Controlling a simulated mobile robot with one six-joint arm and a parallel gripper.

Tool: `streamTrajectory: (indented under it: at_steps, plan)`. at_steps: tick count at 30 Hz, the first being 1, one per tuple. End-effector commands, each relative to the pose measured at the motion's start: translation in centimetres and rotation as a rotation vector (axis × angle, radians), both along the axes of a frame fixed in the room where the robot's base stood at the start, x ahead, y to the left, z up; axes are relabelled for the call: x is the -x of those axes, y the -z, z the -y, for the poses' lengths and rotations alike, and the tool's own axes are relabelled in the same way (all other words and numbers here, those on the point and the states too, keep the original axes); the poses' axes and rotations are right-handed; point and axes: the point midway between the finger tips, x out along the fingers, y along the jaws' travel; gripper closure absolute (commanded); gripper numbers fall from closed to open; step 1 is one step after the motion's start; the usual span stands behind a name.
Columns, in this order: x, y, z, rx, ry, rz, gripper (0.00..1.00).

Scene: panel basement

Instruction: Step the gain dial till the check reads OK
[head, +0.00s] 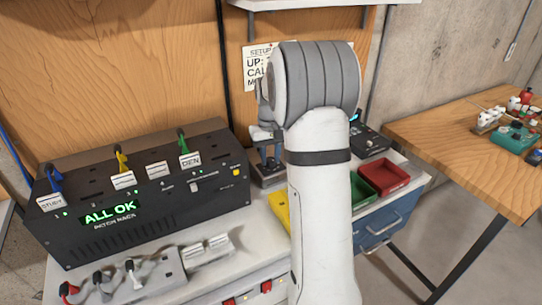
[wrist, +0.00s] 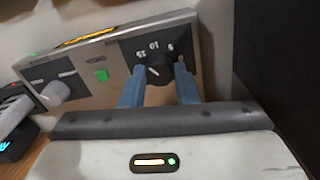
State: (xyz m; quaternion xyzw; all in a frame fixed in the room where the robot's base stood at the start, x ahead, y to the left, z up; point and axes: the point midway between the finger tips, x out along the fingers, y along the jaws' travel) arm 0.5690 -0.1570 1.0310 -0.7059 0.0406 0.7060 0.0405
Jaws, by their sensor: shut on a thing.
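The gain dial (wrist: 160,71) is a black knob with a pale pointer on a black scale plate, seen upside down in the wrist view. Numbers including 10 and 15 ring it. My gripper (wrist: 158,79) has its two blue fingers on either side of the knob, shut on it. The dial sits on a grey panel (wrist: 118,72) with a lit amber display (wrist: 88,36) along its edge, too slanted to read. In the head view my gripper (head: 267,150) is low behind my arm, over a small grey box (head: 268,180); the dial is hidden there.
A black patch box (head: 150,210) on the left reads ALL OK in green. Red (head: 385,164) and green trays stand right of my arm. A wooden table (head: 450,125) is farther right.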

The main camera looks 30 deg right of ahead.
Motion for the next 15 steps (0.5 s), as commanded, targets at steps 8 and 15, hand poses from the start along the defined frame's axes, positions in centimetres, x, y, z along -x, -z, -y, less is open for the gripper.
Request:
streamTrajectory:
  at_steps: [8,15]
  plan:
    - [-0.04,-0.06,-0.01,0.0,-0.058,0.002,0.95]
    - [-0.04,-0.07,-0.02,0.0,-0.064,0.002,0.95]
